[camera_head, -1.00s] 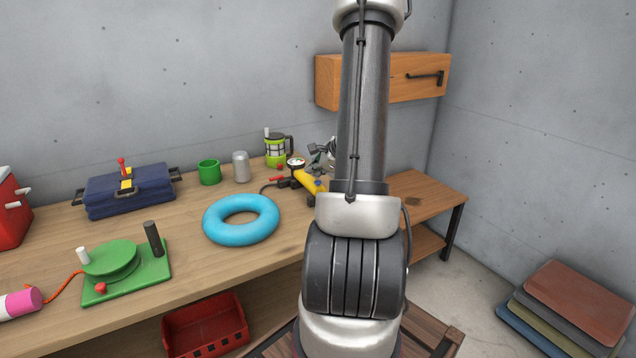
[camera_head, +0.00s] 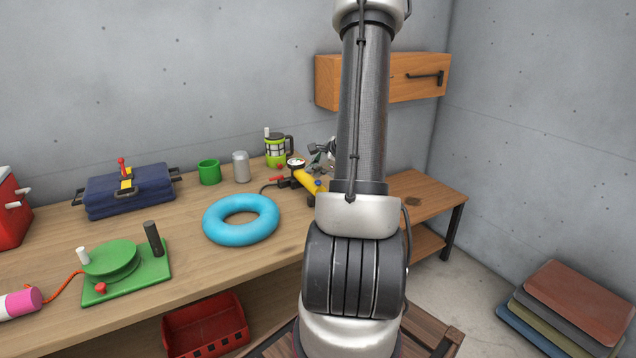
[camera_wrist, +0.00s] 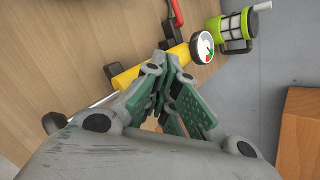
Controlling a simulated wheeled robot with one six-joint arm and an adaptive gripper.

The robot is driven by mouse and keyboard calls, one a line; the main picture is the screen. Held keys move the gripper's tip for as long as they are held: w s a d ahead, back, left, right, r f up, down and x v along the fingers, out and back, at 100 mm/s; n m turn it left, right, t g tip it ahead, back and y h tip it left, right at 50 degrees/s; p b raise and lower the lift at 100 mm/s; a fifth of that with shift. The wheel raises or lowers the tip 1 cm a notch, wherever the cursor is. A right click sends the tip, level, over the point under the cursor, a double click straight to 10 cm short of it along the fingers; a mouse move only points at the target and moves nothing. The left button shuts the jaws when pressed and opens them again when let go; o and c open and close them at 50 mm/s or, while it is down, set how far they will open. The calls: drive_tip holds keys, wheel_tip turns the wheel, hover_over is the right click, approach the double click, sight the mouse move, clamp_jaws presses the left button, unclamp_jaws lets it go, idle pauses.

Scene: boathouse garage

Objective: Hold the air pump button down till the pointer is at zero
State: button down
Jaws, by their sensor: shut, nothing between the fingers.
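The air pump has a yellow body (camera_head: 306,180) and lies near the right end of the workbench; it also shows in the wrist view (camera_wrist: 126,76). Its round white gauge (camera_head: 296,162) has a red and green marked face (camera_wrist: 203,48); I cannot read the pointer surely. My arm partly hides the gripper in the head view.
A green lantern (camera_head: 277,150), a grey can (camera_head: 241,167) and a green mug (camera_head: 208,172) stand behind the pump. A blue ring (camera_head: 241,219) lies to its left. A wooden wall cabinet (camera_head: 400,78) hangs above right.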

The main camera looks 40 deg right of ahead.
sight(315, 183)
drive_tip(key=shift+f, duration=0.45)
drive_tip(key=shift+f, duration=0.4)
idle(0.6)
drive_tip(key=shift+r, duration=0.15)
idle(2.9)
drive_tip(key=shift+r, duration=0.7)
drive_tip(key=shift+r, duration=2.5)
